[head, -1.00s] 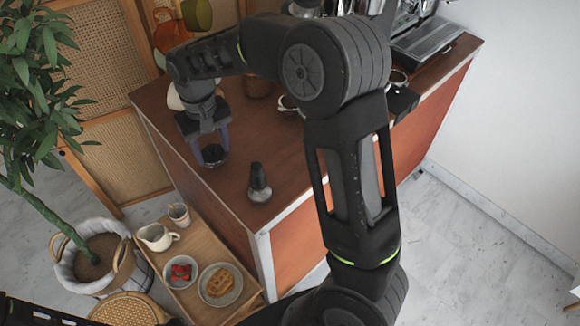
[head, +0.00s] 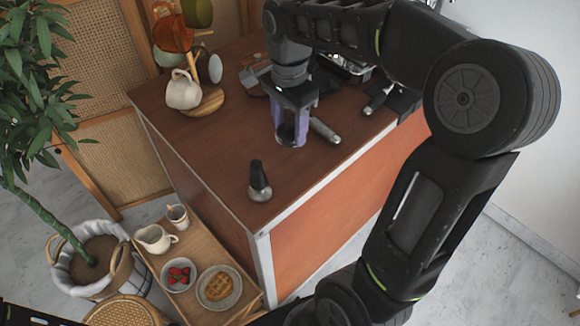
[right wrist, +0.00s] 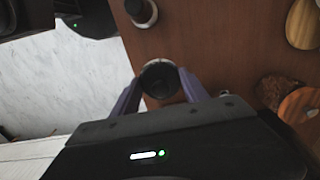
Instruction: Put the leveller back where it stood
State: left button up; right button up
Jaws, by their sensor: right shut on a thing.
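My right gripper (head: 289,137) is over the brown counter, fingers pointing down, right of the mug stand. It is shut on the leveller (head: 286,131), a small dark round piece between the purple fingers and partly hidden by them. The right wrist view shows the leveller's round black top (right wrist: 159,78) between both fingers. I cannot tell whether its underside touches the counter. My left gripper is not in view.
A dark-handled tamper (head: 259,181) stands near the counter's front corner. A portafilter handle (head: 325,130) lies just right of the gripper. A mug stand (head: 206,101) with a cream mug (head: 183,90) stands at the back left. The counter (head: 215,160) is bare left of the tamper.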

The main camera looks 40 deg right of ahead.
jog(key=shift+f+p, duration=0.35)
jog(key=shift+f, duration=2.8)
jog(key=shift+f, duration=1.85)
jog(key=shift+f, duration=0.1)
jog(key=o, duration=1.5)
jog(key=shift+o, duration=0.2)
notch_tip(320, 180, up, 12)
jog(key=shift+r+b, duration=0.1)
jog(key=shift+b, duration=0.4)
